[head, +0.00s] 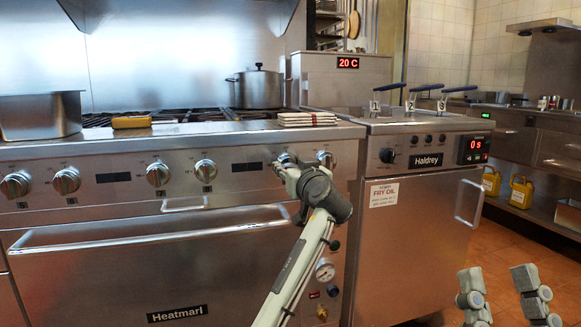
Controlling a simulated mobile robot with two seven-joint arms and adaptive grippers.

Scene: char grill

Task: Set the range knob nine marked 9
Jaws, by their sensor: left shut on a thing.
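The steel range (120,215) carries a row of silver knobs along its front panel. Their small number labels are too small to read surely, so I cannot tell by its mark which is knob nine. My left gripper (283,167) is at the front panel, shut on a range knob (287,158), the second from the right, which it partly hides. The rightmost knob (326,159) is just right of my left gripper. My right gripper (496,271) is at the lower right, its two fingers wide apart and empty, far from the range.
An oven door handle (130,241) sticks out below the knobs. The fryer (415,220) stands right of the range. The floor (515,245) at the right is clear.

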